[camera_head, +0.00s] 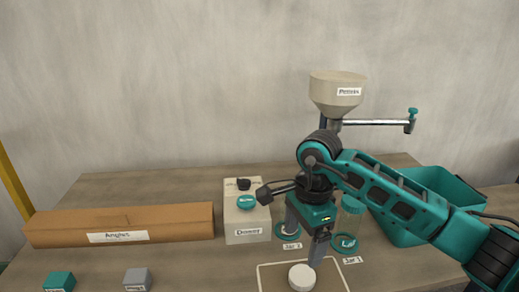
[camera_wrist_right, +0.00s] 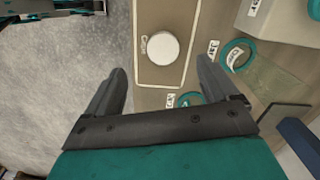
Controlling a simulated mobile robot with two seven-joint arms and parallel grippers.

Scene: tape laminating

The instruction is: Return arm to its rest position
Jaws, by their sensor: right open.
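My right arm reaches in from the right in the head view. Its right gripper (camera_head: 303,248) points down over the table, with its fingers apart and nothing between them. In the right wrist view the open right gripper (camera_wrist_right: 160,72) faces a round white lid-like disc (camera_wrist_right: 163,48). The disc (camera_head: 302,277) lies on an outlined pad (camera_head: 272,280) at the table's front, below the gripper and apart from it. A glass jar (camera_head: 351,222) stands behind and right of the gripper; a second jar (camera_head: 288,232) is partly hidden by it. My left gripper is out of view.
A dispenser box (camera_head: 247,222) stands left of the gripper, and a long brown box (camera_head: 120,226) lies farther left. A hopper (camera_head: 338,92) with a side arm rises behind. A teal bin (camera_head: 440,185) stands right, partly behind my arm. Two small blocks lie front left.

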